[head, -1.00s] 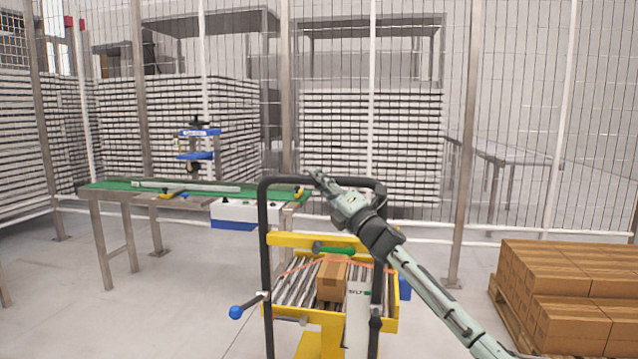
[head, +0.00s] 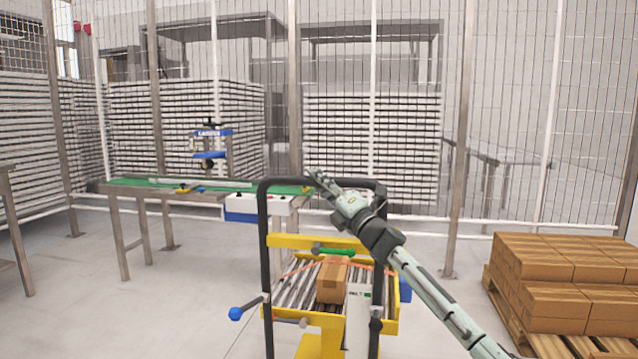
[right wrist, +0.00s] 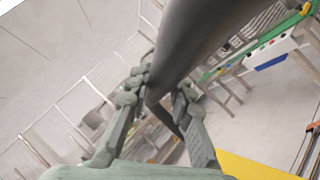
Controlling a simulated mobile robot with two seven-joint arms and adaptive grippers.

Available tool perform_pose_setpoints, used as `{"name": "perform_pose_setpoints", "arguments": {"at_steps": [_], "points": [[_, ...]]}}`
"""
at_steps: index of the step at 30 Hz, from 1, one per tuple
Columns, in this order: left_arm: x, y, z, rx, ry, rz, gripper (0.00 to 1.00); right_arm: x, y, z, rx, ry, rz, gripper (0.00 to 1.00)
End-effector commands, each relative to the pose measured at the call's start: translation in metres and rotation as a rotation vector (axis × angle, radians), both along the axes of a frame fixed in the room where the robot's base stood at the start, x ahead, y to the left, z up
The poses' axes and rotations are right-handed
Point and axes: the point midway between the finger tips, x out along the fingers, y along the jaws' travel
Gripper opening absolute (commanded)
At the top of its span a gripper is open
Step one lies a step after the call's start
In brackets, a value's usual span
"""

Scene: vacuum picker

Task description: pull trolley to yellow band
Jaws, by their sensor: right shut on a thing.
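The trolley has a black handle frame (head: 264,225), a yellow body (head: 318,241) and a bed of rollers. A brown carton (head: 333,282) sits on the rollers, with an orange strap near it. My right gripper (head: 318,178) is at the top bar of the handle in the head view. In the right wrist view, the fingers of my right gripper (right wrist: 158,95) close around the thick dark handle bar (right wrist: 190,40). My left gripper is out of view. I see no yellow band on the floor in these frames.
A green-topped conveyor (head: 160,188) stands behind the trolley to the left. A pallet of brown cartons (head: 560,270) stands at the right. A table (head: 10,220) shows at the left edge. A wire fence closes the back. Grey floor left of the trolley is clear.

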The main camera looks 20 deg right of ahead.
Motion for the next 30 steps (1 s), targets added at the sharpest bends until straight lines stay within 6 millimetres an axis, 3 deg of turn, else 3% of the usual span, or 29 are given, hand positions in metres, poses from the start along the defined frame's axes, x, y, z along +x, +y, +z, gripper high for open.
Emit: {"name": "perform_pose_setpoints", "arguments": {"at_steps": [14,15,19,30], "points": [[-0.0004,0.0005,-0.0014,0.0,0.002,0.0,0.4,0.0001,-0.0004,0.0008,0.001,0.0,0.0,0.0],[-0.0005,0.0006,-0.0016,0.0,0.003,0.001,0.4,0.0001,-0.0005,0.0008,0.002,0.0,-0.001,0.25],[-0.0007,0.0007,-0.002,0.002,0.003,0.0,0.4,0.0001,-0.0005,0.0008,0.002,0.0,-0.001,0.41],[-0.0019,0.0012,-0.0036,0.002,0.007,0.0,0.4,-0.003,-0.0016,-0.0014,0.0,0.0,-0.001,0.43]]}}
